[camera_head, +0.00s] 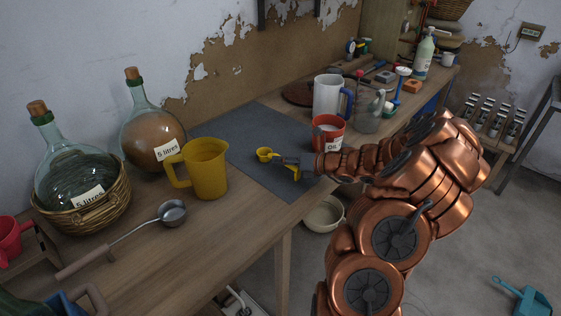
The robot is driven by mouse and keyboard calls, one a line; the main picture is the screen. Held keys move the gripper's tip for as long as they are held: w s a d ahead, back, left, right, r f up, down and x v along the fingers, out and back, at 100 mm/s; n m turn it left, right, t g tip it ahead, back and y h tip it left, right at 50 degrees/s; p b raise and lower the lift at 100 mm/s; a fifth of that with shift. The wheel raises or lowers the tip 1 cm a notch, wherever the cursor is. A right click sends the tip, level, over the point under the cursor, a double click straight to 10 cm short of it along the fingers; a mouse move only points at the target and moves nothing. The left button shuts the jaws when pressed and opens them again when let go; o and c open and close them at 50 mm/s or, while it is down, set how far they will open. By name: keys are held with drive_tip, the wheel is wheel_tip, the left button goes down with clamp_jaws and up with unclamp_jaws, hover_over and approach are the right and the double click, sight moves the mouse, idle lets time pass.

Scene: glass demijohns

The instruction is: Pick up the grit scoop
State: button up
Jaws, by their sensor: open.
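A small yellow scoop (264,154), which looks like the grit scoop, is at the dark mat on the workbench, its bowl to the left and its short handle towards my gripper. My gripper (284,163) reaches in from the right, low over the mat, with its fingers open at the handle end of the scoop. I cannot tell whether the fingers touch the handle or whether it lies between them. The copper-coloured arm comes from the lower right.
The dark mat (232,137) lies on the workbench (150,262). A teal scoop (525,299) lies on the floor.

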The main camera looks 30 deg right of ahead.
clamp_jaws()
idle(0.4)
drive_tip(key=shift+r, duration=0.15)
